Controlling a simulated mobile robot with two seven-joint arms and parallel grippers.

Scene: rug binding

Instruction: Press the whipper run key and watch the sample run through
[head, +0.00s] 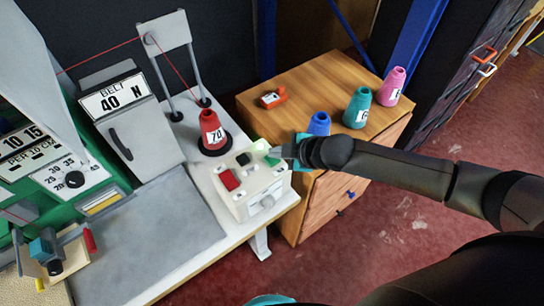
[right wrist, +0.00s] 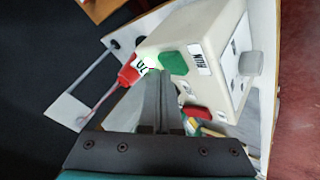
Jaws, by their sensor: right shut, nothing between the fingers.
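The white control box (head: 258,197) stands at the right end of the machine table, with a red key (head: 229,180), a black part and a green key (head: 271,159) on top. A pale green light glows beside the green key. In the right wrist view the green key (right wrist: 174,62) sits next to a label reading RUN (right wrist: 202,57). My right gripper (head: 284,151) is shut and empty, its tips at the green key; I cannot tell whether they touch it. It also shows in the right wrist view (right wrist: 158,78). I cannot make out the sample clearly.
A red thread cone (head: 212,135) stands behind the box, its thread running up to a guide frame (head: 168,32). A wooden cabinet (head: 310,88) at the right holds blue, teal and pink cones and a small red item. A grey mat (head: 160,232) lies clear on the table.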

